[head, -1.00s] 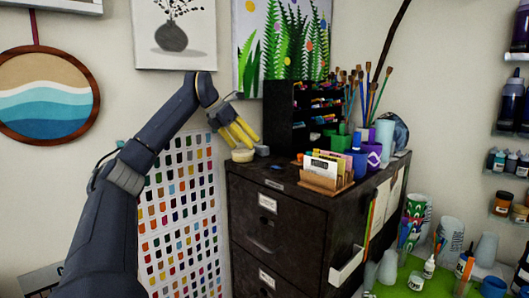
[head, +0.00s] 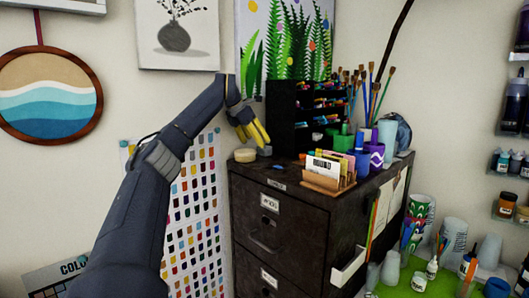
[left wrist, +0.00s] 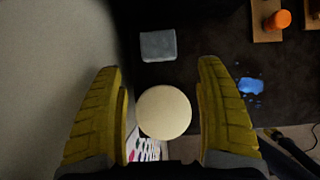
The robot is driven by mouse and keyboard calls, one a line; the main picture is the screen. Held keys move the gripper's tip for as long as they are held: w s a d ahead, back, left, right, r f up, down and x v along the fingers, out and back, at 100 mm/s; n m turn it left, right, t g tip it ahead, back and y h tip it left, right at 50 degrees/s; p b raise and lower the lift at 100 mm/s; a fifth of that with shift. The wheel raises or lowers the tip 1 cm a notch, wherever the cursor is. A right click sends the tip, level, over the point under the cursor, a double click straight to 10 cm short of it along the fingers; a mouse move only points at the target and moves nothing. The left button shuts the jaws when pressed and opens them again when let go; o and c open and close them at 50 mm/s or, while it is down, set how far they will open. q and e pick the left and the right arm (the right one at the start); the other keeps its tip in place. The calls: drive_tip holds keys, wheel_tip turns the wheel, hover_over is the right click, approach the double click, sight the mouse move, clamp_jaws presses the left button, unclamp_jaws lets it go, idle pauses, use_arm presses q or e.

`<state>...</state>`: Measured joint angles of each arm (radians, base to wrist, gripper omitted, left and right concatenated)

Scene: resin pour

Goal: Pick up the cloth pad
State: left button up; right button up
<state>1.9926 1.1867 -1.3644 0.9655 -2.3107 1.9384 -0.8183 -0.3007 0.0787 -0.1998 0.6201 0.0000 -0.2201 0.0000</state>
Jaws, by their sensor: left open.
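A flat grey-blue square pad, which looks like the cloth pad, lies on the dark cabinet top in the left wrist view (left wrist: 158,45). My left gripper (head: 257,137) is above the left front part of the cabinet top, open and empty. In the left wrist view my gripper (left wrist: 160,66) has its yellow fingers wide apart, with the pad just beyond the tips and between their lines.
A round cream disc (head: 245,155) sits near the cabinet's left edge; it shows between my fingers in the left wrist view (left wrist: 163,112). A small blue item (left wrist: 250,86) lies to the right. A black marker rack (head: 285,118) and a wooden card holder (head: 328,180) stand close by.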

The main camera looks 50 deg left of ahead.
sight(264, 148)
use_arm(q)
drive_tip(key=shift+w, duration=1.3)
drive_tip(key=shift+x, duration=2.45)
drive_tip(key=shift+s, duration=0.1)
drive_tip(key=c, duration=1.2)
